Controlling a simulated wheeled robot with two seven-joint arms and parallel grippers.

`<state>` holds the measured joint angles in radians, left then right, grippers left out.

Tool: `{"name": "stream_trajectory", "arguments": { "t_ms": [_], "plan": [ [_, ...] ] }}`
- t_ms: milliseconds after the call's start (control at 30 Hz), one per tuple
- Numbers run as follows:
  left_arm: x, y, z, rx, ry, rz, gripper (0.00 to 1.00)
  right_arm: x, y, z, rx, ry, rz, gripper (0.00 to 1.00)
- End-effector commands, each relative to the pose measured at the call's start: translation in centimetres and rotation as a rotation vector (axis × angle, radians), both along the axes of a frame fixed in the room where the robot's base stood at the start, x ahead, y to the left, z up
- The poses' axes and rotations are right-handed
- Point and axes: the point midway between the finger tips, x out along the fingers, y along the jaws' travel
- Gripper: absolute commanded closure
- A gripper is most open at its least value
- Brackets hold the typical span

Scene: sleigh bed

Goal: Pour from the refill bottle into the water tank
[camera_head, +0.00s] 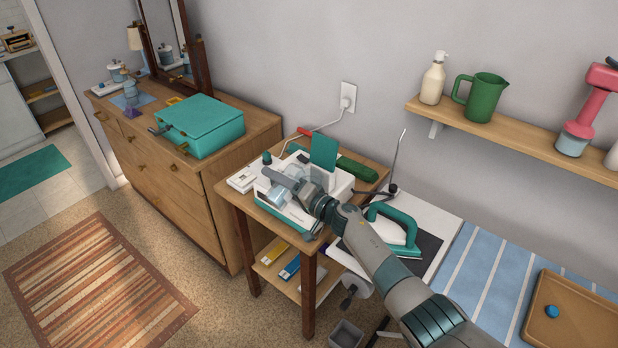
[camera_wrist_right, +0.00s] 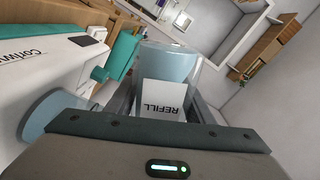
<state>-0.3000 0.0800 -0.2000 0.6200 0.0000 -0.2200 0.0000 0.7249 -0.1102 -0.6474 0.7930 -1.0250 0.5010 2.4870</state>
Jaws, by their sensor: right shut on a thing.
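The refill bottle (camera_wrist_right: 165,65) is pale blue and translucent, with a white REFILL label that appears upside down in the right wrist view. My right gripper (camera_head: 292,184) is shut on it, over the small bedside table. A white machine with a teal base (camera_head: 290,212) stands on that table under the gripper; its white side with dark lettering also shows in the right wrist view (camera_wrist_right: 45,70). A translucent bluish part (camera_wrist_right: 50,112) beside the machine looks like the water tank. My gripper partly hides the tank and bottle in the head view, so I cannot tell whether they touch. My left gripper is out of view.
A teal case (camera_head: 203,125) lies on the dresser at left. A dark green cylinder (camera_head: 357,169) lies at the table's back. A teal-handled iron (camera_head: 395,232) is right of the table. A wall shelf (camera_head: 525,140) holds a green jug (camera_head: 484,97).

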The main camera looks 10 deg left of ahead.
Motion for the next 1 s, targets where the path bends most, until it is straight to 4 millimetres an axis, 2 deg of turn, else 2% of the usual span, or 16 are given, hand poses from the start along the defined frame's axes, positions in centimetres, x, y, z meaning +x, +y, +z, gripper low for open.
{"name": "stream_trajectory", "arguments": {
  "t_ms": [1000],
  "plan": [
    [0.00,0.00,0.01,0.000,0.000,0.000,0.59,-0.21,0.14,-0.19,0.056,0.089,0.000,0.79]
  ]
}}
